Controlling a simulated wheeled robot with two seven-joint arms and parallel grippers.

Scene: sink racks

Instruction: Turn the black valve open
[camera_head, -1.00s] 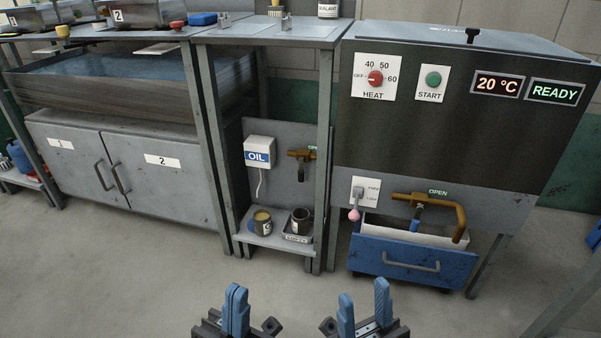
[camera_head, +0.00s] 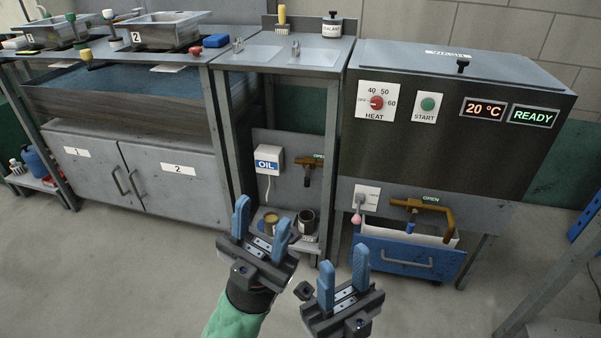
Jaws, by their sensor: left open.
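A brass tap (camera_head: 303,161) with a dark, black-looking handle (camera_head: 307,178) sticks out of the grey panel under the middle counter, by a partly hidden green OPEN label. The handle hangs downward below the pipe. A second brass tap (camera_head: 435,208) with a blue handle (camera_head: 411,226) is on the heater tank at right. My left gripper (camera_head: 262,216) is open and empty, below and left of the dark-handled tap in the picture, overlapping the shelf of cups. My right gripper (camera_head: 343,258) is open and empty, further down and right. Neither touches a tap.
A white OIL box (camera_head: 268,160) hangs left of the dark-handled tap. A table leg (camera_head: 330,170) stands just right of the tap. A blue drawer (camera_head: 405,259) sits under the tank.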

